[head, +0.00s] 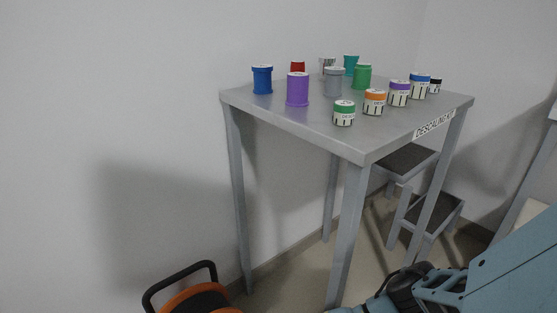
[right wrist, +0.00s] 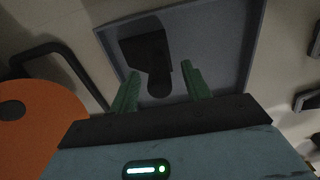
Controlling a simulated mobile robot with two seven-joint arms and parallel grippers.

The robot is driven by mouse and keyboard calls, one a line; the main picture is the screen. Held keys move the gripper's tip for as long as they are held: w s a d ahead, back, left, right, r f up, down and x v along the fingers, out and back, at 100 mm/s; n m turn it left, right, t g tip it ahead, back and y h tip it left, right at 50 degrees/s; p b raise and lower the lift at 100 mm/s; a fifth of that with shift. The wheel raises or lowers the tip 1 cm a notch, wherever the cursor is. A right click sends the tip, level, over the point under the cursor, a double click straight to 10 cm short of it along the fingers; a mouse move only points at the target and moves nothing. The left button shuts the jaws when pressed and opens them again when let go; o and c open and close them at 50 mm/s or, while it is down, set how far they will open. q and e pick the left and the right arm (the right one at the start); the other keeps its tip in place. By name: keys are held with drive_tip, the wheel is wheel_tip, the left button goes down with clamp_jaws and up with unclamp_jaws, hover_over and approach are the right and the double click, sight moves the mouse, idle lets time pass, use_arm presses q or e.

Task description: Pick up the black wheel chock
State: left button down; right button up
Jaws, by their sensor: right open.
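A black blocky object with a rounded end, which looks like the wheel chock (right wrist: 148,52), lies in a shallow grey-blue tray in the right wrist view. My right gripper (right wrist: 160,68) is open, with its two green fingers apart on either side of the chock's rounded near end. The chock's wider part lies beyond the fingertips. I cannot tell how high the fingers are above it. The chock is not visible in the head view, where my right arm comes in at the lower right. My left gripper is not in view.
The tray (right wrist: 228,62) has raised rims around the chock. An orange item (right wrist: 45,120) with a black handle stands close on the left; it also shows in the head view (head: 195,300). A grey table (head: 350,140) holds several coloured jars, with a step stool (head: 432,212) behind it.

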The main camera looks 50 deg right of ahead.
drive_tip(key=c, duration=0.6)
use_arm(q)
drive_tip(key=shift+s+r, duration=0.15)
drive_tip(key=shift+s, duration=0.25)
use_arm(e)
clamp_jaws()
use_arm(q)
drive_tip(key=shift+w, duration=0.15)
use_arm(e)
drive_tip(key=shift+r, duration=0.1)
